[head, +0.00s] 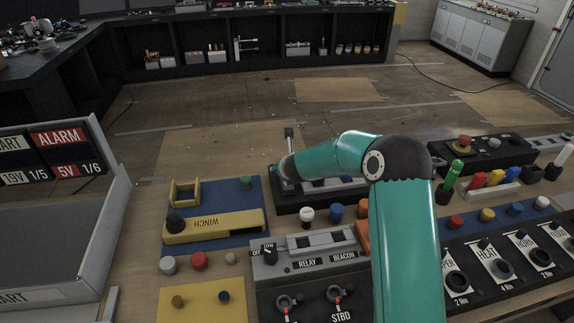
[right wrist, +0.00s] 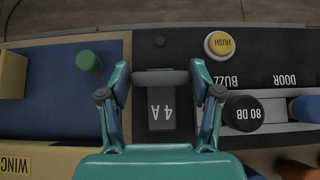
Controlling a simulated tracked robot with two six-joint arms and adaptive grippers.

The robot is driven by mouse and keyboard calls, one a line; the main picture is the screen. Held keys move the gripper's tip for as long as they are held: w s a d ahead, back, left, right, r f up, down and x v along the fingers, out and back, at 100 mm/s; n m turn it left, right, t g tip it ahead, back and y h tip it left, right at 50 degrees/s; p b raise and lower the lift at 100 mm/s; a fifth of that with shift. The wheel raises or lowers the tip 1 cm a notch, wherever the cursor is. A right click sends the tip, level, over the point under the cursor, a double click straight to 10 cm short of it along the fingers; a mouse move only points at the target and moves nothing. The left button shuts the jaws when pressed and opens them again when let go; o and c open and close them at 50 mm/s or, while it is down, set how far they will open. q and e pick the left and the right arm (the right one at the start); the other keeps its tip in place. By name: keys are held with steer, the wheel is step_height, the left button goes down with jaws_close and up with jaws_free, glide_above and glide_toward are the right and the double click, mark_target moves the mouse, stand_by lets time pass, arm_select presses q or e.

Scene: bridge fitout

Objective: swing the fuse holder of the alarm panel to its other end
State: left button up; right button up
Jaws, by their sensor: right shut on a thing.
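The alarm panel is the dark board (head: 290,207) in the middle of the bench in the head view, partly covered by my right arm. In the right wrist view, it is the dark panel (right wrist: 185,50) with BUZZ and DOOR labels. The fuse holder (right wrist: 161,112) there has a dark face marked 4 A and a grey crossbar at its far end. My right gripper (right wrist: 161,80) is shut on the fuse holder, a finger at each side of the crossbar. In the head view, my arm hides most of the holder. My left gripper is not in view.
A yellow HUSH button (right wrist: 219,45) and a black 80 DB knob (right wrist: 243,113) sit right of the holder in the wrist view. A blue winch board (head: 228,236) lies left of the panel. The relay box (head: 305,258) stands in front.

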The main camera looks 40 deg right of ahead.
steer(key=shift+w+d+f+b, duration=0.15)
steer(key=shift+w+f+b, duration=0.35)
steer(key=shift+w, duration=0.35)
jaws_close()
steer(key=o, duration=1.2)
jaws_free()
steer(key=shift+o, duration=0.9)
steer(key=shift+w+f, duration=0.2)
steer(key=shift+f, duration=0.05)
steer(key=shift+d, duration=0.1)
steer(key=shift+s, duration=0.2)
steer(key=v, duration=1.2)
